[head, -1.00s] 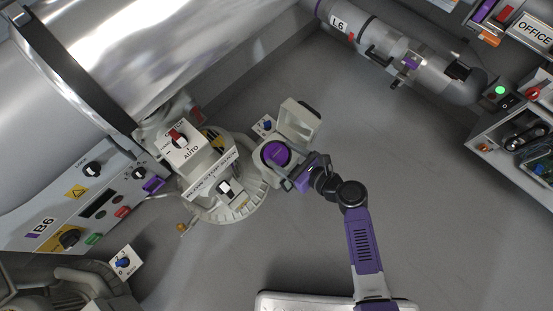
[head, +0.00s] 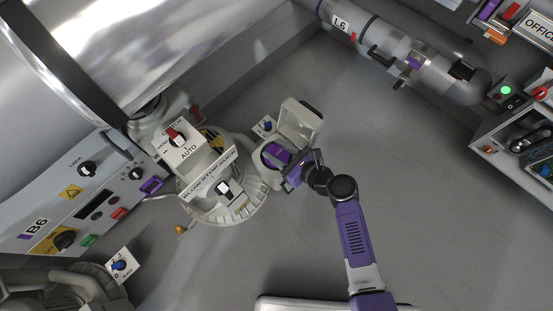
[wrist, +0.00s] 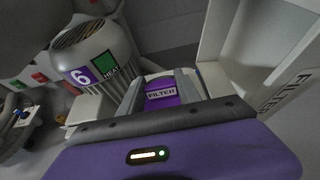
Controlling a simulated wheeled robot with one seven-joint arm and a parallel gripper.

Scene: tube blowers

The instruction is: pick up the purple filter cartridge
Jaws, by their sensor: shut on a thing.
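The purple filter cartridge (head: 275,153) shows at the mouth of the pale filter housing (head: 266,178) in the head view. In the wrist view the cartridge (wrist: 161,96), with a FILTER label, is between the two grey fingers. My gripper (head: 287,164) is shut on it, coming from the lower right; the fingers (wrist: 160,82) show in the wrist view too. The cartridge's lower part is hidden, so I cannot tell how far it sits inside the housing. The housing's pale lid (head: 299,122) stands open at the far side.
In the wrist view the lid (wrist: 285,85) rises close on the right. Grey floor (head: 415,190) is clear on the right.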

